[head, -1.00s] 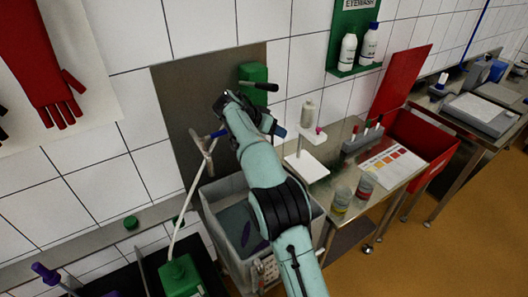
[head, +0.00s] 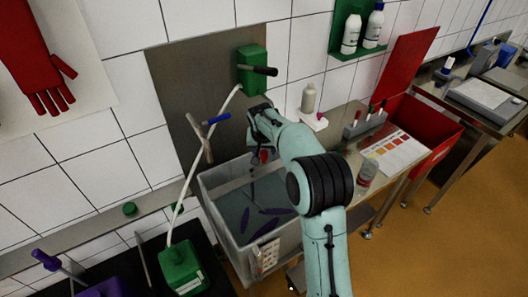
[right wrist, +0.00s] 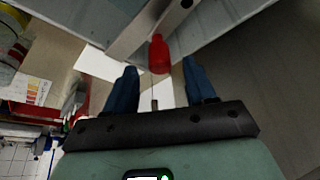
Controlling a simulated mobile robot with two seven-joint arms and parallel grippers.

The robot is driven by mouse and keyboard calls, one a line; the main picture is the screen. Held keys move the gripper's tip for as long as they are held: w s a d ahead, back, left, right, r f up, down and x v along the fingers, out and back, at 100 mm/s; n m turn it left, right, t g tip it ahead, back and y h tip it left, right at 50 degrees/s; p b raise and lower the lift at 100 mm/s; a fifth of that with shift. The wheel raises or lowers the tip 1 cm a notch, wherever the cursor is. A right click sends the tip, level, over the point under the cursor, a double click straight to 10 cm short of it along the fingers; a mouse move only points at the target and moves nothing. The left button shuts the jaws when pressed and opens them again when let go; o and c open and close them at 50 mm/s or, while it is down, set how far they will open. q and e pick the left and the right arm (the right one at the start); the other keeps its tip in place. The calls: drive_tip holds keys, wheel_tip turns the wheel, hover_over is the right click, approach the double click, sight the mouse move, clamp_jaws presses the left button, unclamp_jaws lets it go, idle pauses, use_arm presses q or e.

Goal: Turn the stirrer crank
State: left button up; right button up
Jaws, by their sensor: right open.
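The stirrer crank shows as a red knob (head: 263,156) over the grey vat (head: 212,205), just below my right gripper (head: 260,138). A dark stem hangs near it; the rest of the crank is partly hidden by my gripper and arm. In the right wrist view the red knob (right wrist: 158,54) stands by a grey metal bar (right wrist: 150,30). The blue fingers of my right gripper (right wrist: 160,72) are open, one on each side of the knob in the picture. I cannot tell whether they touch it. My left gripper is not in view.
A wall panel (head: 180,100) behind the vat carries a green box with a black handle (head: 262,71). A blue-handled fitting (head: 214,119) and a white hose (head: 190,175) are left of my arm. A steel bench with a colour chart (head: 393,150) stands right.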

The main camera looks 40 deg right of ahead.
sight(264, 152)
drive_tip(key=shift+x, duration=1.7)
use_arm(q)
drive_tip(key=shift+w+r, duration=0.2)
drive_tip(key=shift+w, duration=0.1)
use_arm(e)
clamp_jaws()
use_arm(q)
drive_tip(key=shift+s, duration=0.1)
